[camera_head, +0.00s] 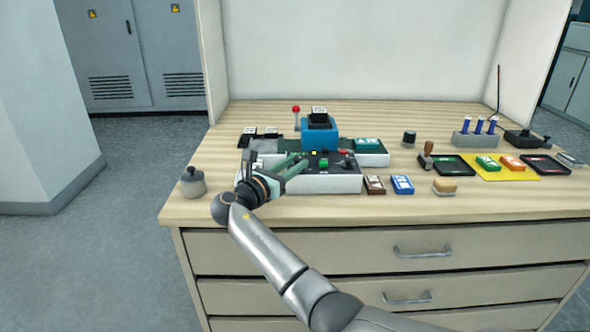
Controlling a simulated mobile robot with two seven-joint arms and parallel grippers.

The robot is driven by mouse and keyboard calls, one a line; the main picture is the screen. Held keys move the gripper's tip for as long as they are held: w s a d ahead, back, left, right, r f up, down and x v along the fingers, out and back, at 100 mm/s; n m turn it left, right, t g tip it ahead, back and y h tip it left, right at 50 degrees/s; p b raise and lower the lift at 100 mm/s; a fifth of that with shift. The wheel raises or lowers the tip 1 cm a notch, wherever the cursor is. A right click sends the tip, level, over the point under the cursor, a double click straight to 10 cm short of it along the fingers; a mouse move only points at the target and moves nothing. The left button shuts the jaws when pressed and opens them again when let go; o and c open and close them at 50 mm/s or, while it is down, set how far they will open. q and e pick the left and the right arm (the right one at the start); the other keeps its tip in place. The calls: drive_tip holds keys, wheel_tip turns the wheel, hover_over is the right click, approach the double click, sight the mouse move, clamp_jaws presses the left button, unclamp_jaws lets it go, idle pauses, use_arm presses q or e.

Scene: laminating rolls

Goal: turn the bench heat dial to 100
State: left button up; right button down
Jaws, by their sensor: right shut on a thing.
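The white bench control box (330,184) stands near the front of the wooden bench, with a dark top panel. My right gripper (303,161) reaches over the left part of this panel from the front left. Its greenish fingers are shut at the panel, on what seems to be the heat dial. The fingers hide the dial, so its pointer and scale cannot be read. Small controls show on the panel to the right, one of them a red knob (344,153). My left gripper is not in view.
A blue press (319,135) and a red-tipped lever (296,110) stand behind the box. Brown (375,184) and blue (402,184) blocks lie at its right front. A grey weight (192,182) stands left. Stamp pads and a yellow mat (490,174) lie right.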

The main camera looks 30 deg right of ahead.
drive_tip(key=shift+w+f+m+g+b, duration=0.15)
drive_tip(key=shift+m+g+b, duration=0.25)
drive_tip(key=shift+g+b, duration=0.2)
drive_tip(key=shift+m+g+h+b, duration=0.4)
drive_tip(key=shift+m+g+b, duration=0.1)
drive_tip(key=shift+g+b, duration=0.3)
drive_tip(key=shift+w+m+g+b, duration=0.1)
drive_tip(key=shift+m+g+b, duration=0.25)
drive_tip(key=shift+b, duration=0.4)
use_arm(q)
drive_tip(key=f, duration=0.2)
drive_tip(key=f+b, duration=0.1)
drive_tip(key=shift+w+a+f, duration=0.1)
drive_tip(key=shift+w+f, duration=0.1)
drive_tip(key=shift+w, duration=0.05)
use_arm(e)
drive_tip(key=shift+g, duration=0.35)
drive_tip(key=shift+m, duration=0.25)
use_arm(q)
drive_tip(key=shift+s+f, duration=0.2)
use_arm(e)
drive_tip(key=c, duration=0.6)
unclamp_jaws()
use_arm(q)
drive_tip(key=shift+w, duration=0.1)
